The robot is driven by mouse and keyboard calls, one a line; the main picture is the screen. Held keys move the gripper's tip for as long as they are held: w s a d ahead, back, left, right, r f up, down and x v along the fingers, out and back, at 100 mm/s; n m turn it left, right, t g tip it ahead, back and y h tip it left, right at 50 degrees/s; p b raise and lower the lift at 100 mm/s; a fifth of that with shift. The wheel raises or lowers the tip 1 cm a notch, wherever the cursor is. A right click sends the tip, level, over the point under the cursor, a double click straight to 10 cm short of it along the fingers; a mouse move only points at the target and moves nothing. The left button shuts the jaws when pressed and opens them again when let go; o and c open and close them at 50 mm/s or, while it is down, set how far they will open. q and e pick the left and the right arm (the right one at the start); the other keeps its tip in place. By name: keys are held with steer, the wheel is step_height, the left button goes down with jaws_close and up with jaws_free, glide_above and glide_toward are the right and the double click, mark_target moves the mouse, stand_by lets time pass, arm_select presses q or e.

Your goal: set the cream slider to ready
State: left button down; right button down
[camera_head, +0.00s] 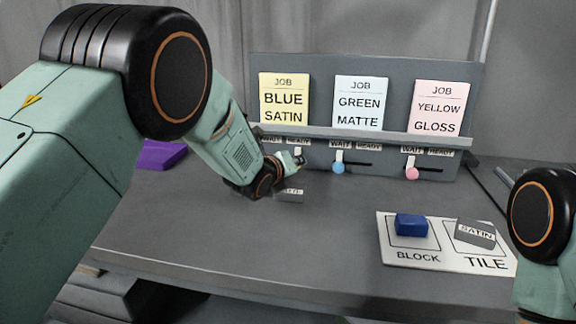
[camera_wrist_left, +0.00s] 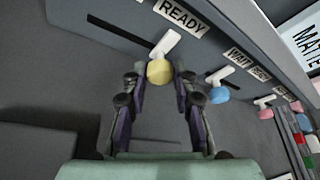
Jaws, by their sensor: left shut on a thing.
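The cream slider has a white lever and a round yellow-cream knob (camera_wrist_left: 158,71). In the left wrist view it stands at the right end of its dark slot (camera_wrist_left: 118,34), by the READY label (camera_wrist_left: 182,17). My left gripper (camera_wrist_left: 159,76) is shut on the knob, one finger on each side. In the head view my left gripper (camera_head: 293,161) is at this slider below the BLUE SATIN card (camera_head: 284,98) and covers most of it; a bit of the white lever (camera_head: 298,152) shows. My right gripper is not in view.
The blue slider (camera_head: 338,168) and the pink slider (camera_head: 412,173) are under their WAIT labels. A grey tile (camera_head: 290,196) lies just below my left gripper. A white mat (camera_head: 402,257) holds a blue block (camera_head: 411,224) and a SATIN tile (camera_head: 475,233). The table's middle is clear.

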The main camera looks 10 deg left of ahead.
arm_select(q)
steer(key=shift+w+d+r, duration=0.1)
steer(key=shift+d+r, duration=0.15)
steer(key=shift+r, duration=0.1)
steer(key=c, duration=1.3)
jaws_free()
steer(key=shift+c, duration=0.2)
steer(key=shift+o, duration=1.4)
steer(key=shift+d+f, duration=0.15)
steer(key=shift+f, duration=0.05)
steer(key=shift+s+a, duration=0.2)
steer(key=shift+a, duration=0.05)
steer(key=v, duration=1.1)
steer(key=shift+s+r, duration=0.2)
steer(key=shift+s, duration=0.15)
